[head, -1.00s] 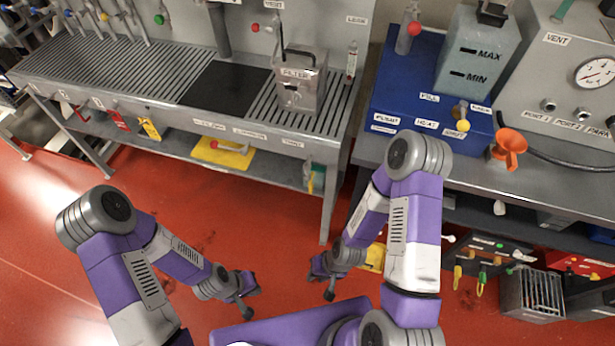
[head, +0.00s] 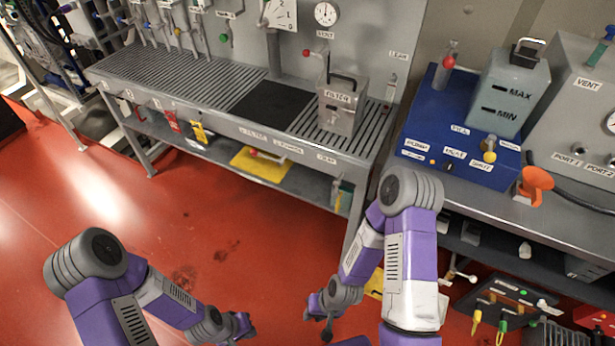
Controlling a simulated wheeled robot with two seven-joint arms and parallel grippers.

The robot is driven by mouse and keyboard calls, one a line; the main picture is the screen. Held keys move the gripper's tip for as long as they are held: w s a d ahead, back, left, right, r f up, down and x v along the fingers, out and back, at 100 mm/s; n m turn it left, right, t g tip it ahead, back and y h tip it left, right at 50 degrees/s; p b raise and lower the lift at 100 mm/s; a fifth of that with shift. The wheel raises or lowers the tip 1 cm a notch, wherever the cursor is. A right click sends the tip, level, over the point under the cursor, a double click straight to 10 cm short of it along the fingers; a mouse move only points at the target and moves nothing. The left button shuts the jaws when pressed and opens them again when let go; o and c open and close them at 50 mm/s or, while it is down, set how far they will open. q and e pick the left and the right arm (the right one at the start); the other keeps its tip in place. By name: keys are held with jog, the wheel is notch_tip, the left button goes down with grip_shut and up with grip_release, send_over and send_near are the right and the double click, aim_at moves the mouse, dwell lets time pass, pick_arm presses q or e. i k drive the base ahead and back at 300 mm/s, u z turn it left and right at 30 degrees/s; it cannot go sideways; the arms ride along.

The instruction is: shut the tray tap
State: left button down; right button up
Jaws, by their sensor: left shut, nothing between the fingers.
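I cannot single out the tray tap with certainty. A small label (head: 326,158) at the right end of the bench's front edge may read TRAY or TRAP. Below it, by the bench's right leg, is a small green and orange-tipped item (head: 343,197), too small to make out. A red-ended lever (head: 255,152) shows under the front edge, above a yellow sheet. My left gripper (head: 243,328) is shut and empty, low over the floor. My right gripper (head: 322,318) is also low, in front of the bench and apart from it; its fingers are unclear.
The grey slatted bench (head: 190,75) carries a metal FILTER box (head: 343,105). A yellow sheet (head: 262,166) lies on its lower shelf. Right of it, another bench holds a blue unit (head: 455,140) and an orange funnel (head: 535,184). Red floor (head: 120,215) in front is clear.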

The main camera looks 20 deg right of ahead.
aim_at(336, 193)
jog(key=u, duration=0.05)
jog(key=i, duration=0.95)
jog(key=z, duration=0.4)
